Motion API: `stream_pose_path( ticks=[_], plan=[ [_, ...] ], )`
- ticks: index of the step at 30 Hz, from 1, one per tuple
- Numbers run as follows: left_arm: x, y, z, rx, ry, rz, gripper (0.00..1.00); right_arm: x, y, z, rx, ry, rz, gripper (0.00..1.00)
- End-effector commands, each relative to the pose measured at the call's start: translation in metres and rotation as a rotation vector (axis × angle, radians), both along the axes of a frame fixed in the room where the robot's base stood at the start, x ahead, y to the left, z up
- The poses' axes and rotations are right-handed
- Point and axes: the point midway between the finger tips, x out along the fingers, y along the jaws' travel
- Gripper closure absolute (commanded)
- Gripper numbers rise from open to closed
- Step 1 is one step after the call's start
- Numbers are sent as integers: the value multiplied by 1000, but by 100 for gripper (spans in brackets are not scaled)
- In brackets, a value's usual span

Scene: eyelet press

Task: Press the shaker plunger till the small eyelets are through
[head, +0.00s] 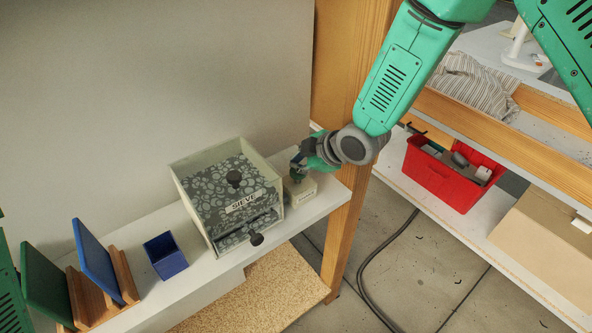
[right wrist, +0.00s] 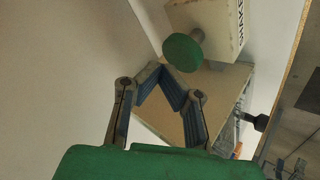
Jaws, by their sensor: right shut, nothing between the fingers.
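The shaker (head: 302,190) is a small cream box at the right end of the white shelf, just right of the sieve box. Its green round plunger (right wrist: 183,52) sticks out on a short stem in the right wrist view, and the lettering on its side is partly cut off. My right gripper (head: 299,162) is shut and empty, just above the shaker. In the right wrist view its fingertips (right wrist: 168,72) lie close to the plunger's cap; I cannot tell whether they touch. Eyelets are not visible. My left gripper is out of view.
The sieve box (head: 194,214) has a patterned grey top and a front drawer with a dark knob (head: 256,239). A blue cup (head: 165,256) and green (head: 46,287) and blue (head: 94,259) panels in wooden stands are further left. A wooden post (head: 342,225) stands right of the shaker.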

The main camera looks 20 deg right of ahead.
Motion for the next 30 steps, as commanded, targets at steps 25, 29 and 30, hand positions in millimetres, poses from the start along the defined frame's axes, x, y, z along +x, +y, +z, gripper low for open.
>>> stream_pose_path(
  ticks=[25, 29, 30],
  plan=[
    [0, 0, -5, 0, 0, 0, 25, 0, -1, -8, -1, 0, -1, 100],
    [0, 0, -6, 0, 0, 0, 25, 0, -1, -9, -1, 0, -1, 100],
    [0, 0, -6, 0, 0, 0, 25, 0, -1, -10, 0, 1, -1, 100]
  ],
)
